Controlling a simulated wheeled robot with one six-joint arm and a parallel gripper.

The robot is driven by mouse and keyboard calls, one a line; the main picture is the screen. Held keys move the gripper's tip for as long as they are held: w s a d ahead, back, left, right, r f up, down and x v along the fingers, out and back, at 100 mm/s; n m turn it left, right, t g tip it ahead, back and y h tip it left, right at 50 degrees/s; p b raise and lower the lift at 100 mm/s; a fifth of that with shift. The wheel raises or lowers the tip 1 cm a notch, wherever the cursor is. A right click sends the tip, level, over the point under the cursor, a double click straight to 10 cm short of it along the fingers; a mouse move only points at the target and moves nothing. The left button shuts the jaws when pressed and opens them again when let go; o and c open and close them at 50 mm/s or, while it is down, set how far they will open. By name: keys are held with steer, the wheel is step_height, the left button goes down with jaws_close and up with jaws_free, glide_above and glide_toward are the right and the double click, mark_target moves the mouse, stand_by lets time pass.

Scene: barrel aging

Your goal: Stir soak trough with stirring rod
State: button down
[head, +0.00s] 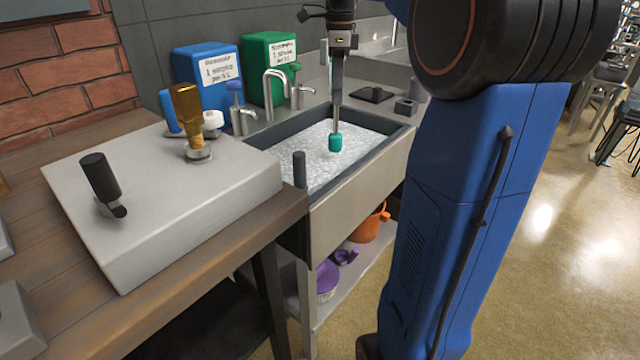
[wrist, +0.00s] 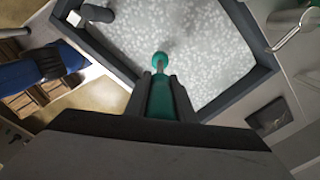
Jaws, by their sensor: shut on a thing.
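The soak trough (head: 362,170) is a dark-rimmed basin in a steel stand, filled with pale, speckled, rippling liquid. It also fills the top of the wrist view, with its dark rim (wrist: 252,92) around the liquid. My gripper (head: 336,127) points down over the trough, inside its rim. It is shut on the teal stirring rod (head: 335,143). In the wrist view the rod (wrist: 161,98) lies between my two dark fingers (wrist: 160,90), its rounded end over the liquid. I cannot tell whether the lower end touches the liquid.
A wooden table with a pale block (head: 210,195) stands left of the trough, carrying an amber-handled tool (head: 186,110) and a black handle (head: 100,178). Blue (head: 208,75) and green (head: 268,62) containers and a tap (head: 277,82) stand behind.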

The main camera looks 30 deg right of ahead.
steer(key=shift+r, duration=3.25)
steer(key=shift+s, duration=0.1)
